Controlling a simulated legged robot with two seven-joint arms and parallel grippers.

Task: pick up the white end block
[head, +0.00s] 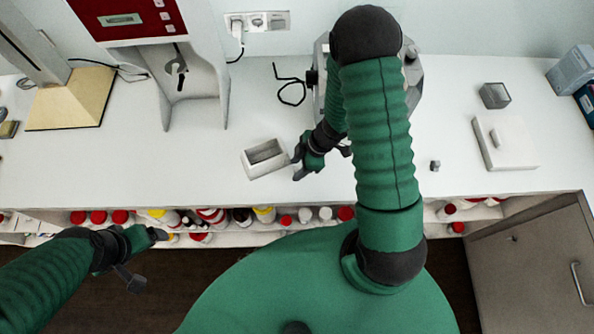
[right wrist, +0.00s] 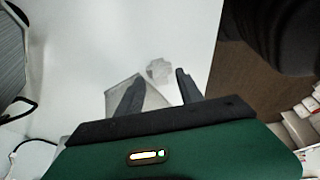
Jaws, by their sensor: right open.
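A white block with a grey rectangular hollow in its top (head: 253,169) lies on the white counter, left of my right gripper (head: 298,160). I cannot tell for sure that it is the white end block. My right gripper is open, its fingertips close to the block's right end; I cannot tell if they touch. In the right wrist view, the open fingers (right wrist: 160,80) have a grey angular shape (right wrist: 150,98) between them and a small pale mottled patch (right wrist: 160,70) just beyond. My left gripper (head: 143,258) is open and empty, low in front of the counter.
A red-and-white machine (head: 193,70) stands behind the block at left. A white slab with a small knob (head: 520,155), a grey box (head: 494,95) and a small grey cube (head: 435,165) are at right. Bottles fill the shelf (head: 240,228) under the counter's front edge.

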